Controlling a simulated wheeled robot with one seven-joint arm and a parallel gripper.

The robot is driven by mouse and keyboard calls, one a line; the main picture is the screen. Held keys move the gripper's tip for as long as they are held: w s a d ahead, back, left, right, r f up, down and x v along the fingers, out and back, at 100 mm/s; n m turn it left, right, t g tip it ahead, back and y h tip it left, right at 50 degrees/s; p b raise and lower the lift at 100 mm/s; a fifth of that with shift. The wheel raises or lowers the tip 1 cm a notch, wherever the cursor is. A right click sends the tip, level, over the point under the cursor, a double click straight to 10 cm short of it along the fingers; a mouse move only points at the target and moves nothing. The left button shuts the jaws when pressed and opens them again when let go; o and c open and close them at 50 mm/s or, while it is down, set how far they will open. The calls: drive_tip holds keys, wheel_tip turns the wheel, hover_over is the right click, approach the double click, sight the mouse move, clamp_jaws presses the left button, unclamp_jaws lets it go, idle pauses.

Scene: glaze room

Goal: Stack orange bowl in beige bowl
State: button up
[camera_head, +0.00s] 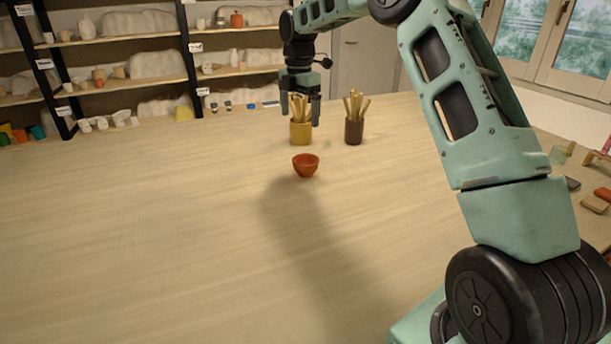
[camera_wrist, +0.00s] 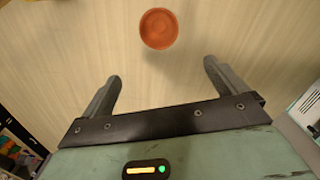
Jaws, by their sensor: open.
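A small orange bowl (camera_head: 305,168) stands upright on the wooden table, near the middle of the head view. In the wrist view the orange bowl (camera_wrist: 159,29) shows from above, beyond the fingertips and roughly centred between them. My gripper (camera_head: 300,110) points down above the table, up and slightly left of the bowl in the head view. Its two fingers are spread, with nothing between them, and they do not touch the bowl. I cannot make out a beige bowl in either view.
A yellow pot (camera_head: 301,134) and a brown pot (camera_head: 354,131), both holding wooden tools, stand behind the bowl. Shelves of pottery line the back wall. Small blocks (camera_head: 595,204) lie at the table's right side. The table's left and front are clear.

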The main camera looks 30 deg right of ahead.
drive_tip(key=p, duration=0.2)
hover_over(306, 164)
drive_tip(key=s+a, duration=0.2)
wheel_tip(306, 164, down, 12)
drive_tip(key=shift+a+f, duration=0.1)
drive_tip(key=shift+f, duration=0.05)
drive_tip(key=shift+d+f+p, duration=0.15)
drive_tip(key=shift+f+p, duration=0.35)
drive_tip(key=shift+f, duration=0.85)
drive_tip(key=shift+d+f+p, duration=0.15)
drive_tip(key=shift+f+p, duration=0.35)
drive_tip(key=shift+f, duration=0.8)
drive_tip(key=c, duration=1.2)
drive_tip(key=shift+r, duration=0.1)
